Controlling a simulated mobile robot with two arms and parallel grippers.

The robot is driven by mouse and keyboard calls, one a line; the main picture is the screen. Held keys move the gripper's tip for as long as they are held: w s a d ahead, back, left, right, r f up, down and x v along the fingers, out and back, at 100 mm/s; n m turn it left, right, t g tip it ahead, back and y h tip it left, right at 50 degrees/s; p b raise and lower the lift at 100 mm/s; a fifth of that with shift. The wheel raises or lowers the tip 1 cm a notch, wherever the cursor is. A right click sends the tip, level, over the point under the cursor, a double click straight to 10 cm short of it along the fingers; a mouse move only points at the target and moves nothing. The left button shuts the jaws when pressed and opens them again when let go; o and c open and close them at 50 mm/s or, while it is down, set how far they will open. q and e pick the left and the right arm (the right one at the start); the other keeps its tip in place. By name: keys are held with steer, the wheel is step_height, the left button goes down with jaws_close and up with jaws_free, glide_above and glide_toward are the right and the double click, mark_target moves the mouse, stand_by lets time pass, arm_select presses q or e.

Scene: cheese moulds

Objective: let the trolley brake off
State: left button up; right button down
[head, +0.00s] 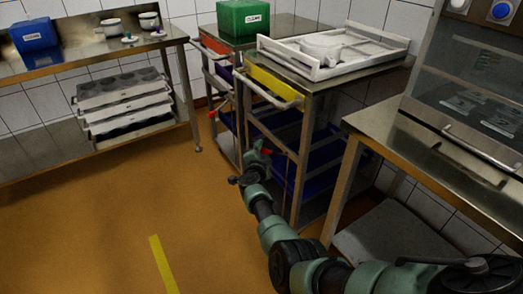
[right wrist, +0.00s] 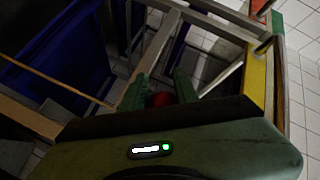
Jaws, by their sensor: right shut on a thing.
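The trolley with the yellow panel (head: 273,86) stands in the middle of the head view, with a steel top and a pale push handle. My right gripper (head: 262,149) is low beside its front left leg. A small red brake lever (head: 267,152) shows at the fingertips. My left gripper is not in view.
A second trolley with an orange-red panel (head: 215,44) stands just behind, carrying a green crate (head: 243,18). A white rack (head: 335,48) lies on the near trolley. A steel bench (head: 368,122) stands at right, a table (head: 85,58) at left. The floor (head: 100,210) left is clear.

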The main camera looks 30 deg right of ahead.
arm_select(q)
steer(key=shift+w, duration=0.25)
arm_select(e)
steer(key=shift+d+r, duration=0.2)
steer(key=shift+d, duration=0.15)
